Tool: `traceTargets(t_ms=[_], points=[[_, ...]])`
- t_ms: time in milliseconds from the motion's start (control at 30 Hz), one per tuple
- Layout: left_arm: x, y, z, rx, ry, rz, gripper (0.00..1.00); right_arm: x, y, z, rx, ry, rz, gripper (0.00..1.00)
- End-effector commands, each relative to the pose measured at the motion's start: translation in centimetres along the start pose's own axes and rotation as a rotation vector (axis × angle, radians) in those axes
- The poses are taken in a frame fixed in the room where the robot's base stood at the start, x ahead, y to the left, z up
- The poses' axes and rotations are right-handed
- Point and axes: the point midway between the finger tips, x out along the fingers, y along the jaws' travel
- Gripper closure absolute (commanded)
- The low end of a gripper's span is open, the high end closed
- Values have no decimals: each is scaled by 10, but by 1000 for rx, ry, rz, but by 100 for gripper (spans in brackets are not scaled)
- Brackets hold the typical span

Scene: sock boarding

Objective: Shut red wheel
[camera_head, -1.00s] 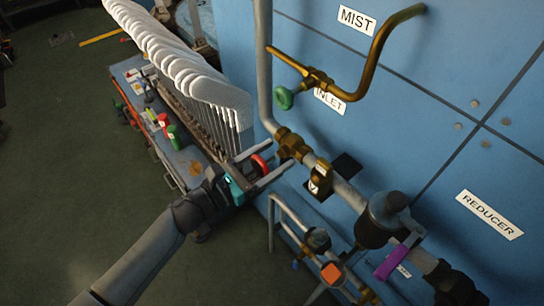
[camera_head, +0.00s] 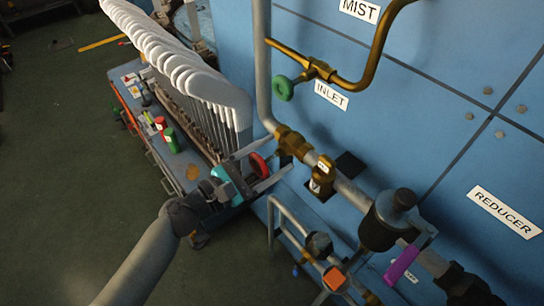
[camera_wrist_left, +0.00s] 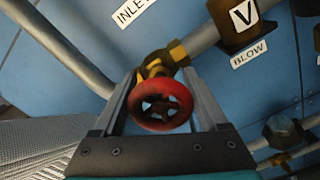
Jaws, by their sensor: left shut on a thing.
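The red wheel (camera_wrist_left: 160,103) is a round spoked handwheel on a brass valve (camera_wrist_left: 163,62) in the left wrist view. In the head view the red wheel (camera_head: 258,164) shows partly, at the brass valve under the INLET label. My left gripper (camera_head: 267,166) is at the wheel, one finger on each side of its rim. In the left wrist view my left gripper (camera_wrist_left: 162,95) has the wheel between its fingers and is shut on it. My right gripper is not in view.
A rack of white sock forms (camera_head: 185,65) stands left of the wheel. A green handwheel (camera_head: 283,88) is above it. A vertical grey pipe (camera_head: 263,60), a dark reducer (camera_head: 385,220) with a purple lever (camera_head: 401,264), and an orange knob (camera_head: 334,278) are nearby. Open floor lies at left.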

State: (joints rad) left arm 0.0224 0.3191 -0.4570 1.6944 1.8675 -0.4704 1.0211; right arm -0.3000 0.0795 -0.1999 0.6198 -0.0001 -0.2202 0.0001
Motion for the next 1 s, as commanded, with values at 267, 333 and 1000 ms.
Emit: traceTargets(t_ms=[267, 333, 1000], points=[[0, -1, -1, 4, 2, -2, 80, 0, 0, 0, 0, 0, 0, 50], [0, -1, -1, 3, 2, -2, 80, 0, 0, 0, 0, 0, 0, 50], [-2, 0, 0, 2, 1, 0, 0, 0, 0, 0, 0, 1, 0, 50]])
